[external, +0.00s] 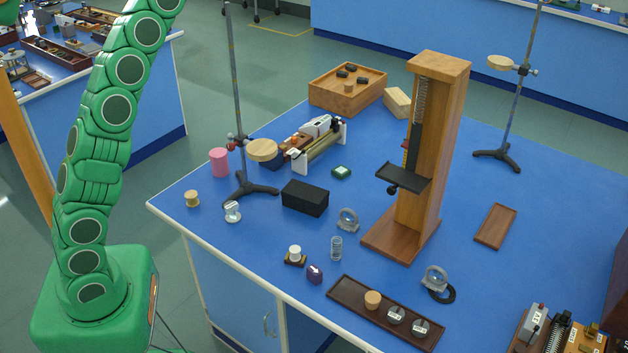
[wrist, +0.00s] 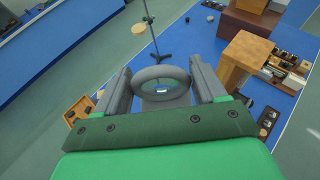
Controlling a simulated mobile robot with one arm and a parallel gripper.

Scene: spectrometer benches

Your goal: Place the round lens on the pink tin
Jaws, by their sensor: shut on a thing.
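The round lens (wrist: 160,71), a clear disc in a thick grey ring, is between the two fingers of my gripper (wrist: 162,85) in the wrist view. My gripper is shut on it and holds it up in the air, well above the floor and benches. The pink tin (external: 219,162) stands upright near the left side of the blue bench in the external view, beside a rod stand. I cannot make out the tin in the wrist view. My gripper and the held lens are outside the external view; my arm runs up out of its top edge.
A rod stand with a round wooden plate (external: 261,150) is close right of the tin. A wooden peg (external: 192,199) and a black box (external: 305,198) are nearby. A tall wooden tower (external: 425,160) rises mid-bench. Two other ringed lenses (external: 348,220) (external: 435,278) stand on the bench.

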